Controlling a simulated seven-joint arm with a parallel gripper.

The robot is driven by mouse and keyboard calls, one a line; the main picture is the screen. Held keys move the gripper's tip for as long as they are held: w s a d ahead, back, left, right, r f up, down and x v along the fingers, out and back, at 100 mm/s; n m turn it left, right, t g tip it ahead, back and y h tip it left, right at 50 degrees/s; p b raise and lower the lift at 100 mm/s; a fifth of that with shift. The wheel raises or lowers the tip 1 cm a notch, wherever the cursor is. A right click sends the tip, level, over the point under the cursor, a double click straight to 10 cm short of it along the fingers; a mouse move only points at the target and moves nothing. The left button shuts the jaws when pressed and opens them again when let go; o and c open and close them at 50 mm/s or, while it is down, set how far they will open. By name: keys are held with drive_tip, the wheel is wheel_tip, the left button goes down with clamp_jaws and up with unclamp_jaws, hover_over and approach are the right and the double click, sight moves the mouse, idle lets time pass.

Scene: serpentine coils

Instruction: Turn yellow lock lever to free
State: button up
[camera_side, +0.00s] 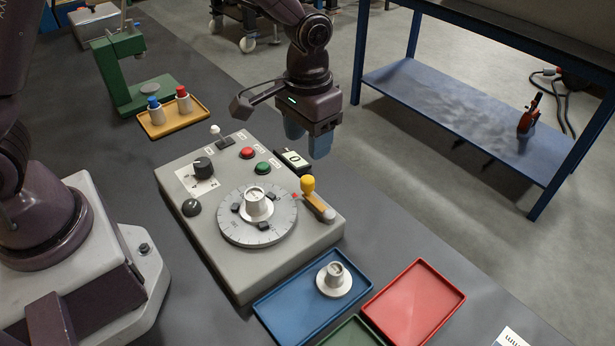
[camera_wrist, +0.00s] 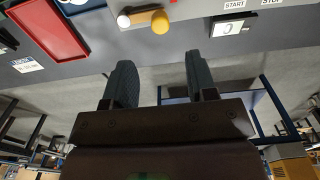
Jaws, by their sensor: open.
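The yellow lock lever (camera_side: 308,185) stands at the right edge of the grey control box (camera_side: 222,267), beside the round dial plate (camera_side: 232,230). In the wrist view the yellow knob (camera_wrist: 160,22) shows near the top, beyond my fingertips. My gripper (camera_side: 307,140) hangs above and behind the box's far right side, open and empty, apart from the lever. Its two dark fingers (camera_wrist: 160,75) show spread apart in the wrist view. Any lettering by the lever is too small to read.
Near the lever are a small display (camera_side: 292,160), a green button (camera_side: 263,168) and a red button (camera_side: 247,153). A blue tray (camera_side: 285,317) holding a white knobbed disc (camera_side: 334,279) and an empty red tray (camera_side: 414,300) lie in front. A blue bench (camera_side: 450,115) stands behind.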

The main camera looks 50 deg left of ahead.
sight(307, 179)
wheel_tip(307, 179, down, 10)
drive_tip(key=shift+r, duration=0.2)
drive_tip(key=shift+c, duration=0.5)
clamp_jaws()
